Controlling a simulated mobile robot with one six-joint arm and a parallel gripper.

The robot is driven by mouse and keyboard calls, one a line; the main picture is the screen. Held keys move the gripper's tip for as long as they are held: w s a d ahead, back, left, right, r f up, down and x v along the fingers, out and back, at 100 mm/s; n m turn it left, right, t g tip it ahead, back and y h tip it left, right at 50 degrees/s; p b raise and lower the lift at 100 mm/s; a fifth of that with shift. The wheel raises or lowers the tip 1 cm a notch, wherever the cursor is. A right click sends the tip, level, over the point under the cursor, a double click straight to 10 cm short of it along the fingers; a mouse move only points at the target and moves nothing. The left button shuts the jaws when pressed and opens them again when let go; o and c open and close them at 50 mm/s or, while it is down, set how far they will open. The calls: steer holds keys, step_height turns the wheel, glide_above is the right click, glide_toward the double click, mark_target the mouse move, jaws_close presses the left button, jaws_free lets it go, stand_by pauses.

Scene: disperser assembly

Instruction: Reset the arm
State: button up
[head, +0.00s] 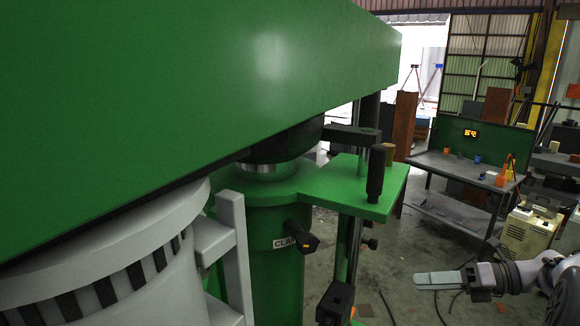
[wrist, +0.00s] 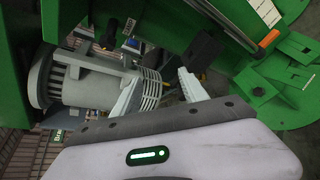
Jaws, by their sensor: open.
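My gripper (head: 440,281) is at the lower right of the head view, on my arm that reaches in from the right edge. In the wrist view my gripper (wrist: 158,92) shows two pale fingers spread apart with nothing between them. It is open and empty. The green disperser machine (head: 200,100) fills the left and middle of the head view, and its grey ribbed motor (head: 120,265) stands at the lower left. The grey motor also shows in the wrist view (wrist: 90,82), behind the left finger. A gap of floor lies between my gripper and the machine in the head view.
A workbench (head: 450,168) with small orange and blue items stands at the back right. A beige box-shaped unit (head: 528,237) stands near my arm. Cables lie on the grey floor (head: 400,250). A black handle (head: 376,175) rises from the machine's green plate (head: 345,190).

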steer(key=s+a+f+n+g+h+b, duration=0.2)
steer(key=s+a+f+n+h+b, duration=0.2)
steer(key=s+a+n+b, duration=0.4)
steer(key=s+a+f+n+g+h+b, duration=0.1)
steer(key=s+a+f+n+h+b, duration=0.2)
steer(key=s+a+f+n+b, duration=0.6)
steer(key=s+a+f+n+t+h+b, duration=0.3)
steer(key=s+a+f+n+h+b, duration=0.1)
steer(key=s+n, duration=0.7)
step_height(320, 180, down, 2)
steer(key=shift+f+t+b, duration=0.2)
steer(key=shift+t+b, duration=0.1)
steer(key=shift+b, duration=0.25)
